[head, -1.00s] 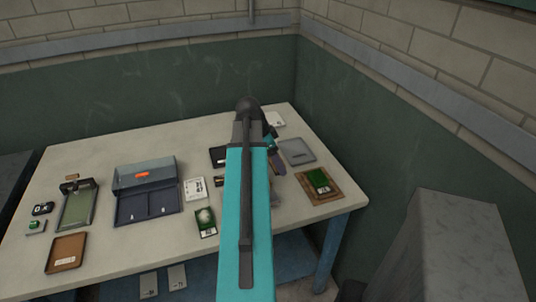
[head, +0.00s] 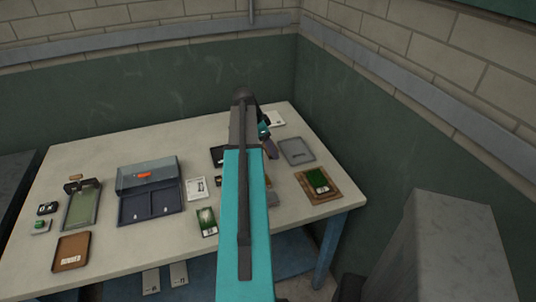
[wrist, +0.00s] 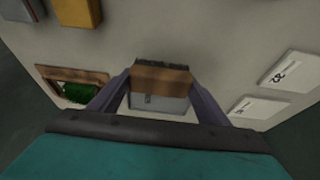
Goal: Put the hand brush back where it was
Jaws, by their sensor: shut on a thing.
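The hand brush (wrist: 160,78) has a brown wooden back and dark bristles. In the wrist view my gripper (wrist: 161,84) is shut on it, one finger at each side. A grey tray (wrist: 158,104) shows just below the brush in that view; I cannot tell the height between them. In the head view the grey tray (head: 297,151) lies at the right of the table, and my gripper (head: 268,146) is to its left, partly behind my arm. The brush cannot be made out in the head view.
A brown tray with green turf (head: 318,185) lies near the table's right edge. A white card (head: 275,118) is at the back. A blue-grey case (head: 148,185) stands left. Walls close off the back and right.

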